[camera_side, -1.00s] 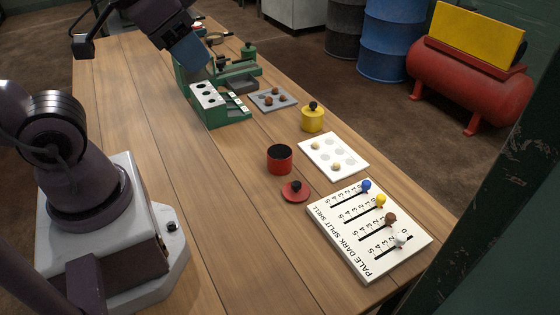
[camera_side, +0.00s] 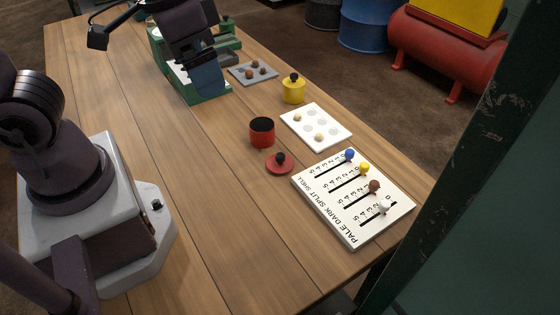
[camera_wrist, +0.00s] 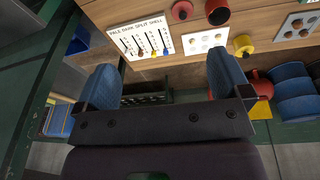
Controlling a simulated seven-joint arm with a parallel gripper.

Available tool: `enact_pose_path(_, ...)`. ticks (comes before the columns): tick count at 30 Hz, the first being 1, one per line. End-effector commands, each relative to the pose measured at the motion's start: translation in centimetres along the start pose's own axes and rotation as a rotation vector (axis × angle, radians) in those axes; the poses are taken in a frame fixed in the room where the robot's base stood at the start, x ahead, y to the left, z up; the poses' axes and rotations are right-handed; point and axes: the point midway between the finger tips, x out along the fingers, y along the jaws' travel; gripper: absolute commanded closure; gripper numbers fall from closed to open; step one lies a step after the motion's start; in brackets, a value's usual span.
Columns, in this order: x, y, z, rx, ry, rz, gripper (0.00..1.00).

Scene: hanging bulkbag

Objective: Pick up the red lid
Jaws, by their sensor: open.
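The red lid (camera_side: 280,163) lies flat on the wooden table, a round disc with a black knob on top. It also shows at the top edge of the wrist view (camera_wrist: 181,11). The open red pot (camera_side: 262,132) with a dark inside stands just behind it. My gripper (camera_side: 207,80) is open and empty, up and to the left of the lid in the side view, well apart from it. Its blue fingers stand wide apart in the wrist view (camera_wrist: 162,65). It hides part of the green rack (camera_side: 188,88).
The slider board (camera_side: 345,216) with coloured knobs lies right of the lid. A white tray (camera_side: 335,136) with pale balls, a yellow lidded pot (camera_side: 293,92) and a grey tray (camera_side: 240,76) with brown balls stand behind. Bare table lies left of the lid.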

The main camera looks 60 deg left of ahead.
Motion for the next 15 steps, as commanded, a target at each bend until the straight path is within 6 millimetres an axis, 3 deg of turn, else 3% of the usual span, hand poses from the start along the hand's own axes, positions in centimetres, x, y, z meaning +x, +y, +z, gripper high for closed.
enact_pose_path(7,8.2,1.2,-2.6,-0.163,-0.171,-0.071,0.05)
enact_pose_path(15,16.4,0.1,-5.2,-0.459,-0.134,-0.257,0.05)
